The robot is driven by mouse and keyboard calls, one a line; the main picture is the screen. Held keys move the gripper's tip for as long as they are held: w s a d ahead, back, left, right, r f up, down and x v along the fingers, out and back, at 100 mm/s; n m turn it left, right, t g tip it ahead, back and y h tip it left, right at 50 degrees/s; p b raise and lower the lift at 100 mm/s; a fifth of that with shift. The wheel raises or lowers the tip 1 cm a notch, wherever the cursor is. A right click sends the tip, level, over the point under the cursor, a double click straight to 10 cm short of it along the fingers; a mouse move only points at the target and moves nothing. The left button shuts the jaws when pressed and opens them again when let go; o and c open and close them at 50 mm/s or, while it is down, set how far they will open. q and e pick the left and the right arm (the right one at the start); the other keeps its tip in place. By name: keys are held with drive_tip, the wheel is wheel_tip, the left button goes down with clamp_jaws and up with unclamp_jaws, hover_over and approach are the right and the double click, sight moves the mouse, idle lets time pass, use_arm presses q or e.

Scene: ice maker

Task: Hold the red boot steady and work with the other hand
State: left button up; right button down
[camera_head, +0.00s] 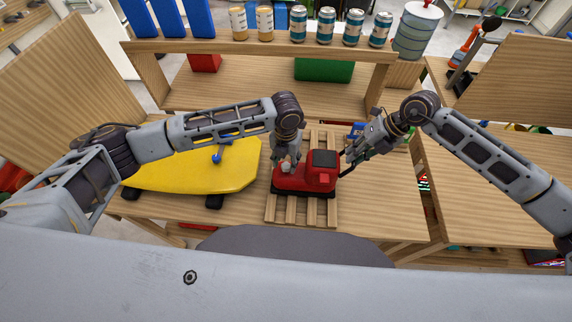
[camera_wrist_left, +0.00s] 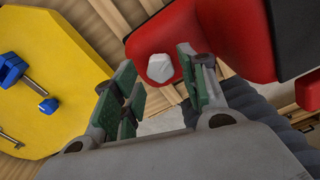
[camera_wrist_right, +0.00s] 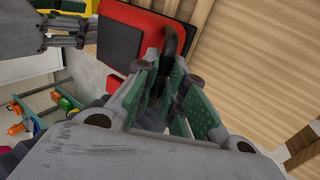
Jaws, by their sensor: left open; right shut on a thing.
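The red boot-shaped thing (camera_head: 290,183) has a low left part and a taller right part with a dark top panel (camera_head: 325,158). It stands on a slatted wooden pallet (camera_head: 272,214). My left gripper (camera_head: 287,162) points down over its low left part. In the left wrist view, this gripper (camera_wrist_left: 158,68) is open, with a whitish lump (camera_wrist_left: 160,67) on the red surface beyond its fingers. My right gripper (camera_head: 350,156) is at the right side. In the right wrist view, it (camera_wrist_right: 168,68) is shut on a dark curved handle (camera_wrist_right: 171,42) beside the red body.
A yellow board (camera_head: 195,170) on dark wheels, with a blue tool on it, lies left of the pallet. Cans (camera_head: 326,26) and blue blocks line the raised shelf behind. Bare table (camera_head: 385,205) shows right of the pallet.

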use_arm(q)
drive_tip(key=shift+f, duration=0.95)
drive_tip(key=c, duration=0.7)
